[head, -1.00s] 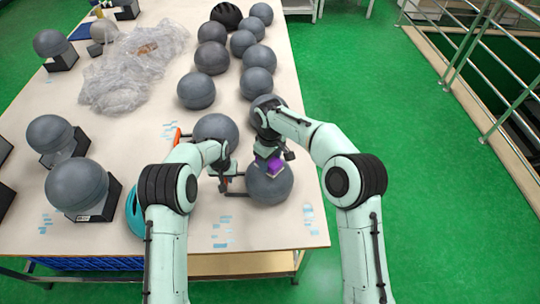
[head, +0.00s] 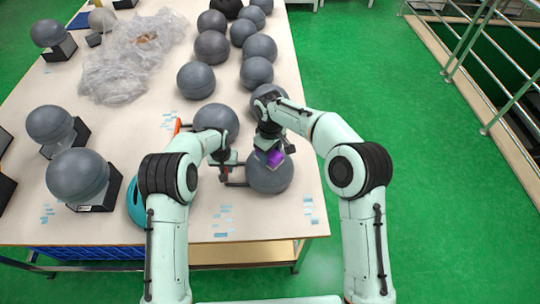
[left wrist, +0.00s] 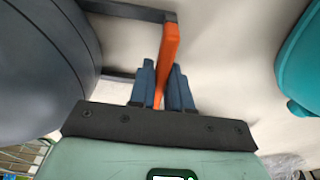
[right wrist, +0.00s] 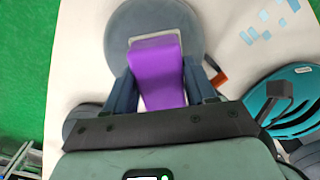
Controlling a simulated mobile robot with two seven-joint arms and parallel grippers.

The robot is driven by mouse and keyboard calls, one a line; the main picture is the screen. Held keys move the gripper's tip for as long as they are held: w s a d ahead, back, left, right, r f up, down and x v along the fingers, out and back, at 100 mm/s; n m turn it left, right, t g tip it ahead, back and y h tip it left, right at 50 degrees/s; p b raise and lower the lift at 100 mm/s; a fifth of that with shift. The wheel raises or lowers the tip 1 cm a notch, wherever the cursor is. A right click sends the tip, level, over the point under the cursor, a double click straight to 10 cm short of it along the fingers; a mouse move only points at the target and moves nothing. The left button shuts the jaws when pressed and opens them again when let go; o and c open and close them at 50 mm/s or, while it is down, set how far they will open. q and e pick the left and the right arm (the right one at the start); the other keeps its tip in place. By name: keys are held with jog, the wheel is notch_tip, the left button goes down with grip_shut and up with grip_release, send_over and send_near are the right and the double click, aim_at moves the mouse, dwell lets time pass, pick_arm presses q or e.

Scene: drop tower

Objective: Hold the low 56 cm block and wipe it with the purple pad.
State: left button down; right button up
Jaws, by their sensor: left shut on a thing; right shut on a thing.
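The grey round block (head: 268,178) sits near the table's front right edge, with a dark bracket and an orange handle (left wrist: 168,60) at its left side. My left gripper (head: 226,178) is shut on that handle; in the left wrist view its blue fingers (left wrist: 163,90) pinch it, with the block (left wrist: 35,70) at the left. My right gripper (head: 270,146) is shut on the purple pad (head: 276,159) above the block's far upper side. In the right wrist view the pad (right wrist: 156,75) lies over the block (right wrist: 130,25); whether they touch is hard to tell.
Another grey block (head: 216,119) stands just behind, with an orange handle (head: 177,126) on its left. A teal helmet (head: 135,205) lies left of my left forearm. More grey balls line the table's right side. Crumpled clear plastic (head: 130,60) lies farther back.

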jog(key=shift+w+d+f, duration=0.1)
jog(key=shift+w+d, duration=0.05)
jog(key=shift+w, duration=1.35)
jog(key=shift+w+d, duration=0.1)
jog(key=shift+w, duration=0.9)
jog(key=shift+r, duration=0.2)
notch_tip(320, 180, up, 7)
jog(key=shift+f, duration=0.1)
jog(key=shift+f, duration=2.6)
jog(key=shift+f, duration=0.95)
jog(key=shift+s, duration=0.15)
